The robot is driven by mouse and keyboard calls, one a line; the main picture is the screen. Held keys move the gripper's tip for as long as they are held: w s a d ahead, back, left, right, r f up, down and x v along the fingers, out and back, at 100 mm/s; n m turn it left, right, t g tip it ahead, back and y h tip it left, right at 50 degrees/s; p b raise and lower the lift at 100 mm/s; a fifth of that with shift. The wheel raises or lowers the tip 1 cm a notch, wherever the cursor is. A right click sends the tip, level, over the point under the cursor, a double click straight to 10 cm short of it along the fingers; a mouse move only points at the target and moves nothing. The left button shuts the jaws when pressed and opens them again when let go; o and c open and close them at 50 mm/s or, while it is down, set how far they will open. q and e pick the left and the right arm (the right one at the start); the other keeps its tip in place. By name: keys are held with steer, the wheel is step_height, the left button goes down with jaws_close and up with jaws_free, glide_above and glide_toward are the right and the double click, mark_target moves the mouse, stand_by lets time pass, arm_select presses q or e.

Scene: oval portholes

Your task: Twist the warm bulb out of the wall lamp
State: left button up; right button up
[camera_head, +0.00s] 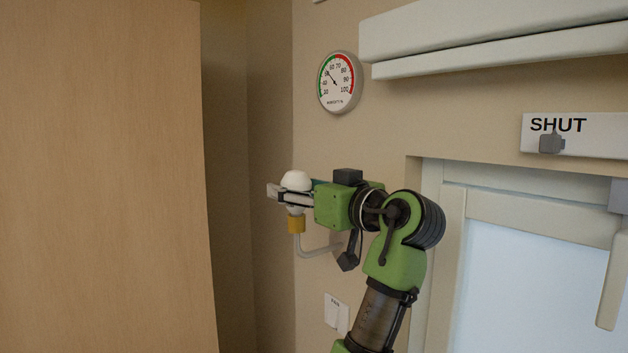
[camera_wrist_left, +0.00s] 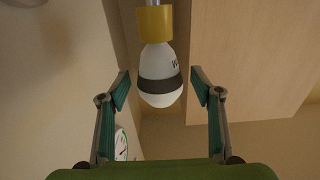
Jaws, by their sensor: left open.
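The bulb (camera_head: 297,180) is white and sits upright in the yellow socket (camera_head: 296,223) of the wall lamp. A curved grey arm (camera_head: 318,251) joins the socket to the wall. In the left wrist view the bulb (camera_wrist_left: 160,62) has a dark band and partly visible lettering, and its neck enters the socket (camera_wrist_left: 154,22). My left gripper (camera_head: 282,194) is open, with a finger on each side of the bulb. In the left wrist view, gaps show between the bulb and both fingers (camera_wrist_left: 160,86). My right gripper is not in view.
A round gauge (camera_head: 339,82) hangs on the wall above the lamp. A wall switch (camera_head: 336,312) is below. A tall wooden panel (camera_head: 100,180) stands at the left. A pale-framed window or door (camera_head: 540,270) and a "SHUT" sign (camera_head: 575,137) are at the right.

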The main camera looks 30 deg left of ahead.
arm_select(q)
steer(key=shift+w+a, duration=0.15)
steer(key=shift+a, duration=0.3)
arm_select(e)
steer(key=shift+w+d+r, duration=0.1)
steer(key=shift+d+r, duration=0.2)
arm_select(q)
steer(key=c, duration=1.2)
steer(key=shift+w+n+g+y, duration=0.1)
steer(key=shift+n+g+y, duration=0.3)
steer(key=shift+n+g, duration=0.6)
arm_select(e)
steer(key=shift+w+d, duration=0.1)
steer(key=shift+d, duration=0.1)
arm_select(q)
steer(key=shift+g, duration=0.4)
steer(key=shift+g, duration=0.3)
steer(key=shift+n+g+y, duration=0.3)
steer(key=shift+n+g, duration=0.3)
steer(key=shift+g, duration=0.2)
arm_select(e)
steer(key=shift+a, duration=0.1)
